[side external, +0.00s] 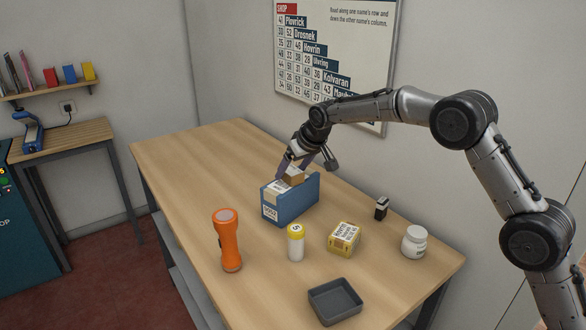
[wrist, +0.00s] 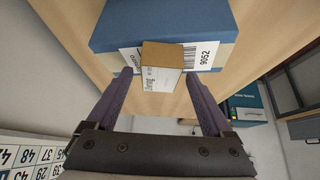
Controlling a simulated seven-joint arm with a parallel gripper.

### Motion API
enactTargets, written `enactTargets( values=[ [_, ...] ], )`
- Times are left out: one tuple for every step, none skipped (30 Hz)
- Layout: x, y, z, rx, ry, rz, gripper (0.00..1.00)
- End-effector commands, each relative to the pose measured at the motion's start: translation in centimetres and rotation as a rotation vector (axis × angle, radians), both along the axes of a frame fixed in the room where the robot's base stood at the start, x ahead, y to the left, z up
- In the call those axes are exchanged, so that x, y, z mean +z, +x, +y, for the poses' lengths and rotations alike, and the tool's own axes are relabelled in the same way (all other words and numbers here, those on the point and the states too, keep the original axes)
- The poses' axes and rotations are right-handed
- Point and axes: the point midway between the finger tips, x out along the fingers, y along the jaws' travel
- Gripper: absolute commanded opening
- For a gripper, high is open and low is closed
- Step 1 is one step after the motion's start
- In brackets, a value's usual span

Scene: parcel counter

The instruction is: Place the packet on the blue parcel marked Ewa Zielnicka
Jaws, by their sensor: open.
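The small brown packet (wrist: 163,56) with a white printed label sits at the cream upper edge of the blue parcel (wrist: 165,20). In the side view the packet (side external: 294,175) is at the top of the blue parcel (side external: 293,205), which stands on the table. White labels, one with a barcode and 9052, show beside the packet; I cannot read the parcel's name. My gripper (wrist: 160,77) is open, its purple fingers spread on either side of the packet, with gaps visible. In the side view my gripper (side external: 293,168) is right at the packet.
An orange torch (side external: 228,240), a yellow-capped bottle (side external: 296,246), a yellow box (side external: 344,239), a white jar (side external: 414,243), a black stamp (side external: 381,208) and a grey tray (side external: 335,301) stand in front and right. The table's left part (side external: 195,155) is clear. A wall chart (side external: 330,55) hangs behind.

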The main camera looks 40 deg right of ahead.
Motion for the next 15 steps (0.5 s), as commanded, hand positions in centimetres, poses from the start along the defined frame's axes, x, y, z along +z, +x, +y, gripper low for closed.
enactTargets(
  values=[
    [0.0, 0.0, 0.0, 0.0, 0.0, 0.0, 0.85],
    [0.0, 0.0, 0.0, 0.0, 0.0, 0.0, 0.85],
    [0.1, 0.0, 0.0, 0.0, 0.0, 0.0, 0.85],
    [0.2, 0.0, 0.0, 0.0, 0.0, -0.001, 0.85],
    [0.3, 0.0, 0.0, 0.0, 0.0, -0.001, 0.85],
    [0.6, -0.1, 0.0, 0.0, 0.0, -0.002, 0.85],
    [0.9, -0.3, 0.0, 0.0, 0.0, -0.003, 0.85],
    [1.3, -0.5, 0.0, 0.0, 0.0, -0.003, 0.85],
    [1.8, -0.8, 0.0, 0.0, 0.0, -0.003, 0.85],
    [2.2, -1.1, 0.0, 0.0, 0.0, -0.004, 0.85],
    [2.7, -1.4, 0.0, 0.0, 0.0, -0.004, 0.85],
    [3.4, -1.8, 0.0, 0.0, 0.0, -0.005, 0.85],
    [4.0, -2.2, 0.0, 0.0, 0.0, -0.005, 0.85],
    [4.5, -2.6, 0.0, 0.0, 0.0, -0.004, 0.85],
    [5.2, -3.0, 0.0, 0.0, 0.0, -0.004, 0.85]
  ],
)
